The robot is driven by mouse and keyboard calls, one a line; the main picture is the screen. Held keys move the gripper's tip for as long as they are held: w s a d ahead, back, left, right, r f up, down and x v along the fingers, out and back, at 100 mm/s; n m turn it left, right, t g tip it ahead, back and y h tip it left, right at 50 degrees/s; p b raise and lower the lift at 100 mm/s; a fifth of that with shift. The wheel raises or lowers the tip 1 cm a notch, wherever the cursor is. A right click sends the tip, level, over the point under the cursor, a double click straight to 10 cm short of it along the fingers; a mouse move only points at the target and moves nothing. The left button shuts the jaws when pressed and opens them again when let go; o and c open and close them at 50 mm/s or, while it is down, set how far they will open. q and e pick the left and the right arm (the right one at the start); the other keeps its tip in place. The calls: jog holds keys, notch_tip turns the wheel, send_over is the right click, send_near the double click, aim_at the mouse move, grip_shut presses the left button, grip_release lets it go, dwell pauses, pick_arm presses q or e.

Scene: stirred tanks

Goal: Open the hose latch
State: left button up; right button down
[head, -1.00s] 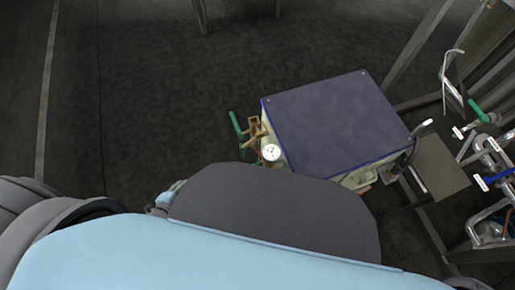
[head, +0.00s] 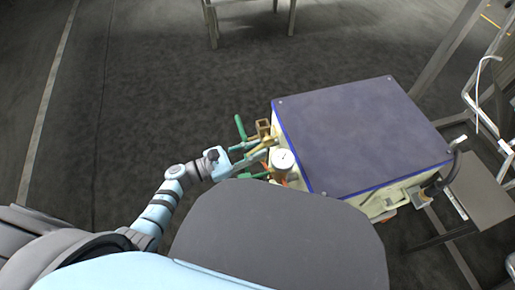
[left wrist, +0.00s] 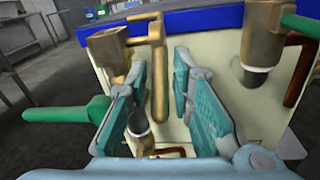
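The hose latch looks like a brass lever (left wrist: 158,88) on a brass fitting (left wrist: 108,50) at the side of the pale box (left wrist: 205,40). In the head view the brass fitting (head: 263,127) sits at the box's left side. My left gripper (left wrist: 161,65) is open, its two teal-padded fingers pointing at the box. In the left wrist view the brass lever stands upright between the fingers, with a gap visible on each side. In the head view the left gripper (head: 262,160) is at the fittings. My right gripper is not in view.
A green handle (left wrist: 65,113) sticks out left of the lever, and another green-handled brass valve (left wrist: 262,35) is on the right. A round gauge (head: 285,160) is close to the gripper. The box has a dark blue top (head: 360,130). A frame stands at right; floor at left is clear.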

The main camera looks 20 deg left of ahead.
pick_arm(q)
jog(key=shift+w+d, duration=0.35)
jog(key=shift+d, duration=0.05)
grip_shut()
